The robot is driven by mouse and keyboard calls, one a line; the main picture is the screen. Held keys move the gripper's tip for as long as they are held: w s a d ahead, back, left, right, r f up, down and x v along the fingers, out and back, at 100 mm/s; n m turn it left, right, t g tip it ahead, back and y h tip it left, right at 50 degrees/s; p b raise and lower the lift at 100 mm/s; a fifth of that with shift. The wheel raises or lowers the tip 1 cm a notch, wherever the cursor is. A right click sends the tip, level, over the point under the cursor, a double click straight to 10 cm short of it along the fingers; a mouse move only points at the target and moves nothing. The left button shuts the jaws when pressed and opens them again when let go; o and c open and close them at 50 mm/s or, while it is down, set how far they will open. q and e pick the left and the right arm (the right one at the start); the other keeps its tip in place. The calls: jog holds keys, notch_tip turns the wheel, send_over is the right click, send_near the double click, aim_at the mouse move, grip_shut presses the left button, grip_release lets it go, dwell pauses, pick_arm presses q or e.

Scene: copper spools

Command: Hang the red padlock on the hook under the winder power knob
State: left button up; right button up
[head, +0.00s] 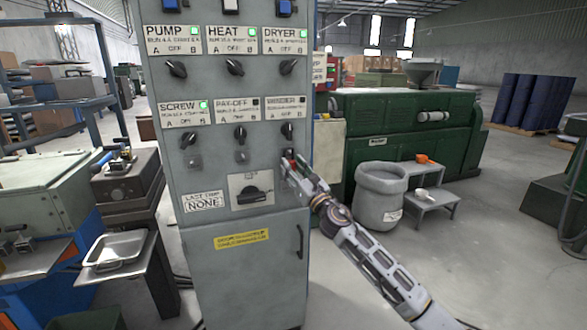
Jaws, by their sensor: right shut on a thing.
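The grey control cabinet (179,228) stands in front of me. The winder power knob (287,131) is at the right of its lower knob row, under the WINDER label (286,108). My right gripper (290,167) is just below this knob, close to the panel face. It is shut on the red padlock (290,153), of which only a small red patch shows at the fingertips. The fingers hide the hook under the knob, so I cannot tell whether the padlock touches it. My left gripper is out of view.
A large rotary switch (254,192) sits lower left of my right gripper. A grey bin (380,196) and a small step stand (430,205) are to the right, before a green machine (430,133). A metal tray (114,250) is at the left.

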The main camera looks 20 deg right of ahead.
jog(key=shift+f, duration=0.1)
dwell(0.3)
jog(key=o, duration=1.3)
jog(key=shift+w+f, duration=0.1)
jog(key=shift+w, duration=0.05)
jog(key=shift+c, duration=0.2)
jog(key=shift+s, duration=0.2)
jog(key=v, duration=1.1)
jog(key=shift+s, duration=0.3)
jog(key=shift+d+m, duration=0.1)
jog(key=shift+m, duration=0.2)
